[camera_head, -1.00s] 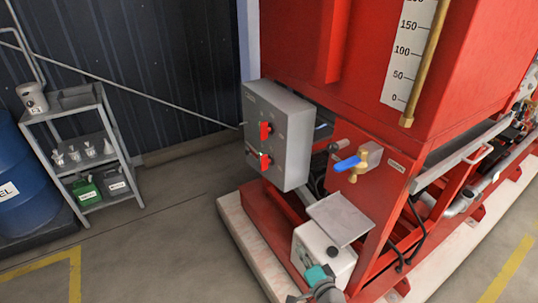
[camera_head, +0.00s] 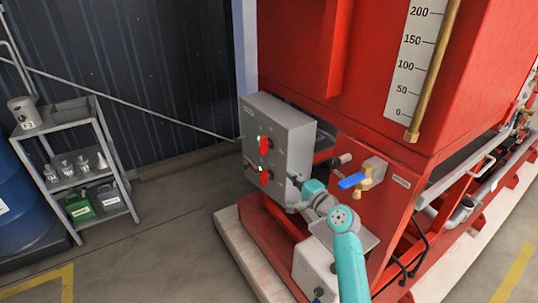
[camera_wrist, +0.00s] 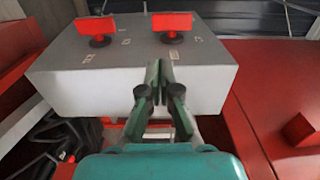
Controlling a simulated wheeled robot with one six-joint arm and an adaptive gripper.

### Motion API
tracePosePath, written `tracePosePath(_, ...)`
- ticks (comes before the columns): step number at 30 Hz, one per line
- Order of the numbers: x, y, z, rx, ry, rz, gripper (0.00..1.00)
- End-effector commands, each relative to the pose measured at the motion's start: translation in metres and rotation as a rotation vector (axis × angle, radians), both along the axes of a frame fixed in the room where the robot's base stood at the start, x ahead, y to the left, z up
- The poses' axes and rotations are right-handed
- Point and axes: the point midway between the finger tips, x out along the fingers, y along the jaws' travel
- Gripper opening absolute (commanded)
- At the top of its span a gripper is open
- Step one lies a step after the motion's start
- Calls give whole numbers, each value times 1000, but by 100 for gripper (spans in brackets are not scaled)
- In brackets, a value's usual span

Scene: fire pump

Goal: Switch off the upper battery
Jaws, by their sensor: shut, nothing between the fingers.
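The grey battery switch box (camera_head: 287,130) is mounted on the red pump frame and has two red switch handles on its front. The upper handle (camera_head: 264,144) and the lower handle (camera_head: 264,177) both stand roughly upright. My gripper (camera_head: 296,183) is beside the lower right side of the box, apart from both handles. In the wrist view, my gripper (camera_wrist: 160,72) is shut and empty in front of the box's pale side (camera_wrist: 100,90). Two red handles, left (camera_wrist: 95,27) and right (camera_wrist: 172,24), show beyond it; I cannot tell there which is upper.
A blue-handled brass valve (camera_head: 356,180) sticks out right of the box. A white container (camera_head: 308,265) stands below my arm. A grey shelf (camera_head: 70,145) and blue barrel (camera_head: 20,190) stand at the left. The floor in front of the box is free.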

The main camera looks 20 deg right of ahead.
Motion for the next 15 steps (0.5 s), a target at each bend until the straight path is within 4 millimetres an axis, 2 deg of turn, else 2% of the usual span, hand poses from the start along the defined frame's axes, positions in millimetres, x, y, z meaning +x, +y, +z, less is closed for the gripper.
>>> tracePosePath(11, 2, 0, 2, 4, -1, 2, 0)
tracePosePath(15, 8, 2, 3, 4, -2, 3, 0)
